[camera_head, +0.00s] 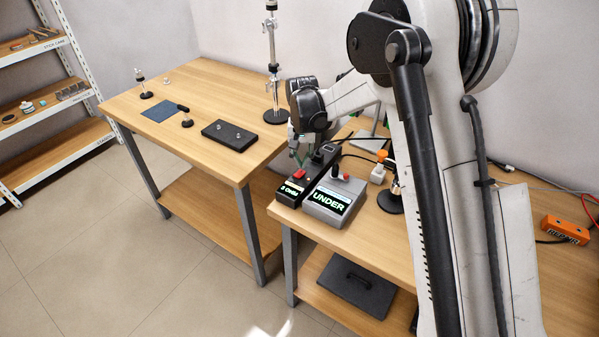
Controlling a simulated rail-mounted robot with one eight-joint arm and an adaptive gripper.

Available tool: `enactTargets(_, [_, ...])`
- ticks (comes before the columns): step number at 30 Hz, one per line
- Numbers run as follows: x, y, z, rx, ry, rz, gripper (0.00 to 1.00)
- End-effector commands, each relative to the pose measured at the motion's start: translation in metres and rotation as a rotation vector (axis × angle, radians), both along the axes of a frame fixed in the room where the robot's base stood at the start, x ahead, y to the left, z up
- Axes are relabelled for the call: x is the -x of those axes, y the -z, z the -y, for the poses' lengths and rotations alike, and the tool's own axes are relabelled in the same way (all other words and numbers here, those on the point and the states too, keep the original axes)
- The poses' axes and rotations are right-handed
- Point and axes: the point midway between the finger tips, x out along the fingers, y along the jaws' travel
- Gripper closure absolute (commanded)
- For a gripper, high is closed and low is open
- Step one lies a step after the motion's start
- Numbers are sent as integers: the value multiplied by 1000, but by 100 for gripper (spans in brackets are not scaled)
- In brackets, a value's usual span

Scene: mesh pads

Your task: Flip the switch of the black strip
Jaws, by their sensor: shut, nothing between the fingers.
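A long black strip (283,200) lies along the left edge of the right-hand table, with a red part (299,173) on its top, a lit label at its near end and a dark block toward its far end. The switch position is too small to read.
A grey box (333,200) with a lit "UNDER" display and a small lever stands right beside the strip. The left table (200,85) holds a black plate (230,135), a blue pad (160,107) and a tall stand (272,60). An orange box (565,229) lies far right.

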Motion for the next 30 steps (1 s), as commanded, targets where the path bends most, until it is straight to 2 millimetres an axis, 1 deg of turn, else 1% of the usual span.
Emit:
enactTargets(3, [0, -10, 0, 0, 0, 0, 100])
enactTargets(18, [0, -43, 0, 0, 0, 0, 100])
enactTargets(21, [0, -46, 0, 0, 0, 0, 100])
enactTargets(30, [0, -46, 0, 0, 0, 0, 100])
